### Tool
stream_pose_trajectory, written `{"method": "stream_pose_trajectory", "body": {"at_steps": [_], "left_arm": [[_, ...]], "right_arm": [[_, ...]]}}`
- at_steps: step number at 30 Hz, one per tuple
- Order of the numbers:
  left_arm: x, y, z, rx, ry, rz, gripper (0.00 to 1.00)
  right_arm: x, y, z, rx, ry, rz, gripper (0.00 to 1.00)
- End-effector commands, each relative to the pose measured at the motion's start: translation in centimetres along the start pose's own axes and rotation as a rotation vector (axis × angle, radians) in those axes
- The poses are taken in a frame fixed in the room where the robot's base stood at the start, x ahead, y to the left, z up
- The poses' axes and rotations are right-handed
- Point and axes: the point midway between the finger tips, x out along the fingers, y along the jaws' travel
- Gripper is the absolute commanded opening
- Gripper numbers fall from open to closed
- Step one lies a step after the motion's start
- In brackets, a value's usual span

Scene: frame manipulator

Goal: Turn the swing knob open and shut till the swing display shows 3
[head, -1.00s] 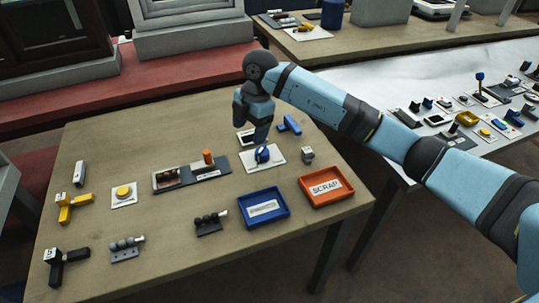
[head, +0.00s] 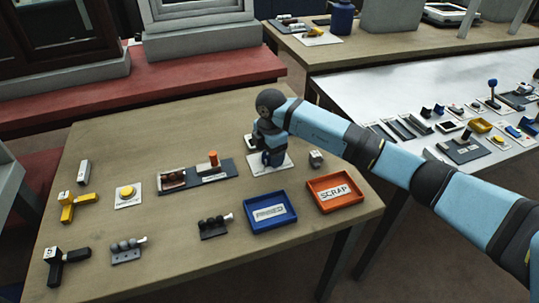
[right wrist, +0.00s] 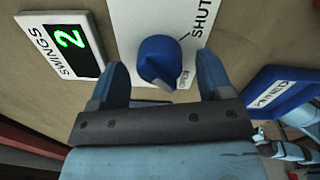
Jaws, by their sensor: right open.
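The blue swing knob (right wrist: 160,60) stands on a white plate (right wrist: 124,20) marked SHUT and OPEN in the right wrist view. I cannot tell for certain which mark the knob points to. The swing display (right wrist: 64,44), labelled SWINGS, shows a green 2. My right gripper (right wrist: 160,80) is open, with one finger on each side of the knob and visible gaps between. In the head view my right gripper (head: 272,157) is over the knob's plate (head: 284,168) and hides most of the knob. My left gripper is out of view.
A blue tray (head: 291,216) and an orange SCRAP tray (head: 312,196) lie in front of the knob. A small grey block (head: 316,159) sits to its right. A dark fixture with an orange peg (head: 213,158) is to its left. The wooden table's back left is clear.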

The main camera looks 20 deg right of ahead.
Motion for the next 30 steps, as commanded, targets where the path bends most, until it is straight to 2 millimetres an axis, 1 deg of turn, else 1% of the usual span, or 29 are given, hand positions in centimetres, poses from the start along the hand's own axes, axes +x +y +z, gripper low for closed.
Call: {"method": "stream_pose_trajectory", "body": {"at_steps": [1, 4, 11, 12, 14, 15, 17, 18, 19, 25, 30], "left_arm": [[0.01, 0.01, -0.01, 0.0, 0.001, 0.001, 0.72], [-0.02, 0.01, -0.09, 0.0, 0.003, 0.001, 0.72], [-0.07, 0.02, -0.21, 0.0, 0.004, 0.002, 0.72], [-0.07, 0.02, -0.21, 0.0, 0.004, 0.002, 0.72], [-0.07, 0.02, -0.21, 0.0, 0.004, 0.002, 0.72], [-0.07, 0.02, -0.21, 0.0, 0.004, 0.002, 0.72], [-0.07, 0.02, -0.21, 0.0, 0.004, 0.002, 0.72], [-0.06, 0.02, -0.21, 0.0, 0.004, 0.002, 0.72], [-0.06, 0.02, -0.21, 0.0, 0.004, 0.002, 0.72], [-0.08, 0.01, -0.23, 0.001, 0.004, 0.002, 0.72], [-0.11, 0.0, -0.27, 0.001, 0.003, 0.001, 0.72]], "right_arm": [[0.39, -0.01, -0.02, 0.0, 0.0, 0.0, 0.73], [0.75, 0.0, -0.01, 0.0, 0.0, 0.0, 0.73], [0.83, 0.0, -0.01, 0.0, 0.0, 0.0, 0.73], [0.82, 0.0, -0.01, 0.0, 0.0, 0.0, 0.7], [0.81, 0.0, -0.01, 0.0, 0.0, 0.0, 0.57], [0.81, 0.0, -0.01, 0.0, 0.0, 0.0, 0.47], [0.81, 0.0, 0.0, 0.0, 0.0, 0.0, 0.34], [0.8, 0.0, 0.0, 0.0, 0.0, 0.0, 0.24], [0.8, 0.0, 0.0, 0.0, 0.0, 0.0, 0.23], [0.77, 0.01, 0.01, -0.009, 0.001, 0.001, 0.23], [0.71, 0.02, 0.06, -0.057, 0.003, 0.001, 0.23]]}}
